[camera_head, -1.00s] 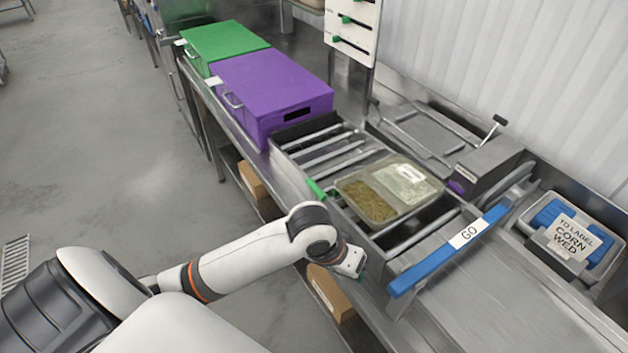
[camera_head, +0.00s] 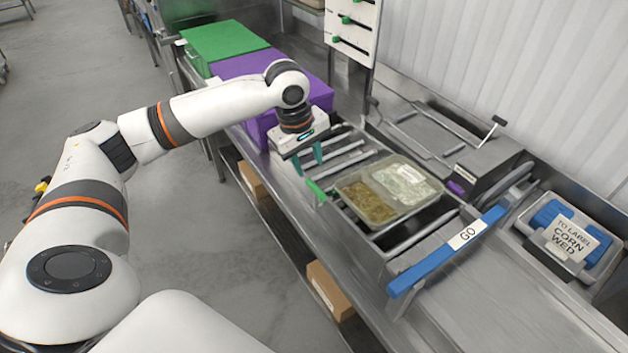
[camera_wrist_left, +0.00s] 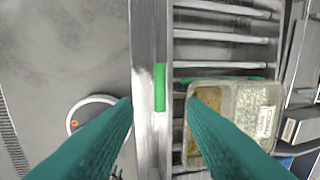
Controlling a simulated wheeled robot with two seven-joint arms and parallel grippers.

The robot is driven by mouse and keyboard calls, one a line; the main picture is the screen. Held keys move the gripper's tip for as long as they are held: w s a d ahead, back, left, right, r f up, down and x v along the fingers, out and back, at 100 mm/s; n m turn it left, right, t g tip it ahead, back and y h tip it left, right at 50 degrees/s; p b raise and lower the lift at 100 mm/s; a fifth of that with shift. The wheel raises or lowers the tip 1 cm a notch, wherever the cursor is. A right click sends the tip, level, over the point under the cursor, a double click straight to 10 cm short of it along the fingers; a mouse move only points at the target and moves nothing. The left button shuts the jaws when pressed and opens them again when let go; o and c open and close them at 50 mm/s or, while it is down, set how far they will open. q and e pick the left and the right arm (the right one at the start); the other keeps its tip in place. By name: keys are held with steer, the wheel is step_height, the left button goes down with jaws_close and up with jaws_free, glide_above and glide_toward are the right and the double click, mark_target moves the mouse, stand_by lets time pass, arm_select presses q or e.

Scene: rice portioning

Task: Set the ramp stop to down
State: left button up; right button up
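A green handle (camera_head: 316,190) sticks out at the near edge of the roller ramp (camera_head: 335,148), next to the tray; it looks like the ramp stop's handle. In the left wrist view the handle (camera_wrist_left: 160,88) lies along the metal rail, and a thin green strip (camera_wrist_left: 215,78) runs across the rollers by the tray's edge. Whether the stop is up or down I cannot tell. My left gripper (camera_head: 309,160) points down above the ramp's near edge, a little up the ramp from the handle. Its teal fingers (camera_wrist_left: 160,104) are open and empty, apart from the handle. My right gripper is out of view.
A clear two-part food tray (camera_head: 372,205) sits on the ramp beside the handle. A purple box (camera_head: 240,68) and a green box (camera_head: 222,38) stand up the line. A blue GO bar (camera_head: 425,268) crosses below. A labelled container (camera_head: 568,240) is at right.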

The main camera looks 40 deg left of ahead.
mark_target(315, 188)
arm_select(q)
steer(key=f, duration=0.2)
steer(key=w+f+p, duration=0.1)
steer(key=f, duration=0.5)
steer(key=shift+w+d+p, duration=0.25)
steer(key=shift+d+p, duration=0.05)
steer(key=shift+p, duration=0.05)
jaws_close()
